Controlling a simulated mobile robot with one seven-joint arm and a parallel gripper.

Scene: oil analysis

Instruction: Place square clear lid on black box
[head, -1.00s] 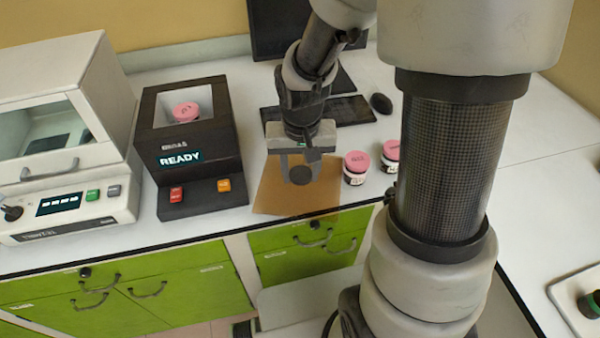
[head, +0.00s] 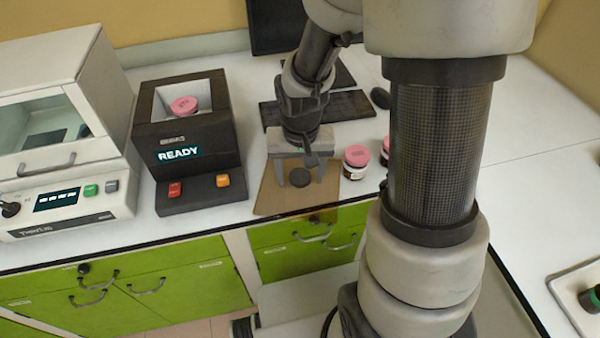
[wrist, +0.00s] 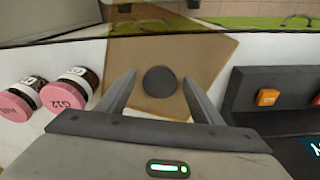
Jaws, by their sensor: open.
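The square clear lid (head: 268,201) looks brown-tinted and lies flat on the white counter near its front edge, with a round black knob (head: 300,177) on top. The knob also shows in the wrist view (wrist: 160,81). My gripper (head: 300,180) is open and empty, pointing down, with one finger on each side of the knob. In the wrist view, my gripper (wrist: 158,76) has its fingertips apart from the knob on both sides. The black box (head: 218,138) stands left of the lid, shows READY, and is open on top. A pink-capped jar (head: 184,105) is inside it.
Pink-capped jars (head: 356,157) stand just right of the lid. A keyboard (head: 345,106), mouse (head: 380,97) and monitor (head: 275,25) are behind. A white instrument (head: 60,130) stands left of the box. Green drawers (head: 180,280) are below the counter edge.

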